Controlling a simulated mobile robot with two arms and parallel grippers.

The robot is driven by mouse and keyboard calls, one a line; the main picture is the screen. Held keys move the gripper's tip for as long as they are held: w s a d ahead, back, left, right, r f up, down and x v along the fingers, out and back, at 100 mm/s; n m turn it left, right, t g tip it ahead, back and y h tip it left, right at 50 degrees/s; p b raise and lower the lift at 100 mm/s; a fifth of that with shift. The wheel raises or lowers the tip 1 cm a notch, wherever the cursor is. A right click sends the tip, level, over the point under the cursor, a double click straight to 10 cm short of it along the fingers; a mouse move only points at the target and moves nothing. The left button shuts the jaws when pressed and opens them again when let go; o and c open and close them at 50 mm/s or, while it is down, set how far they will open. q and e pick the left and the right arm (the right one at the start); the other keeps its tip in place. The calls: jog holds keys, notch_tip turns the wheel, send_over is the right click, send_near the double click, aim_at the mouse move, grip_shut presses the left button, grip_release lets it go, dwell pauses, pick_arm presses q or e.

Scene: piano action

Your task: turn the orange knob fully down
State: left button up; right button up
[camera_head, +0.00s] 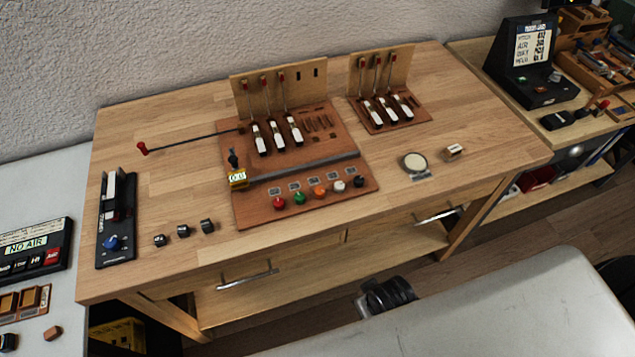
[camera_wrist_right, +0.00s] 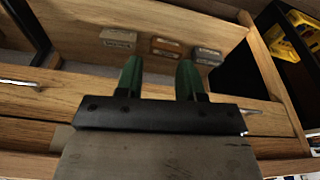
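The orange knob (camera_head: 319,193) sits in a row of coloured knobs on the front part of the brown piano-action board (camera_head: 255,211) on the wooden workbench. It is between the green knob (camera_head: 299,198) and the white knob (camera_head: 339,186); its pointer is too small to read. My right gripper (camera_wrist_right: 160,68) shows in the right wrist view with two green fingers apart and nothing between them. No gripper is seen at the knob in the head view. My left gripper is not in view.
A red knob (camera_head: 279,204) and a black knob (camera_head: 358,181) end the row. A yellow-tagged lever (camera_head: 237,179) stands left of them. A round dial (camera_head: 414,162) lies to the right. The bench front has drawer handles (camera_head: 248,280).

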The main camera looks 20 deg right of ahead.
jog(key=w+a+r+n+y+p, duration=0.1)
jog(key=w+a+r, duration=0.3)
jog(key=r, duration=0.3)
jog(key=w+a+r+y, duration=0.1)
jog(key=w+a+r, duration=0.25)
jog(key=r, duration=0.35)
jog(key=w+a+r+n+y+p, duration=0.1)
jog(key=w+a+r, duration=0.25)
jog(key=r, duration=0.35)
jog(key=m+g+h, duration=0.3)
jog(key=m, duration=0.1)
send_near(320, 190)
jog(key=shift+n, duration=0.3)
notch_tip(320, 190, down, 9)
jog(key=shift+s+a+f+p, duration=0.1)
jog(key=shift+a+f+p, duration=0.1)
jog(key=shift+p, duration=0.5)
jog(key=c, duration=0.7)
jog(key=shift+o, duration=0.2)
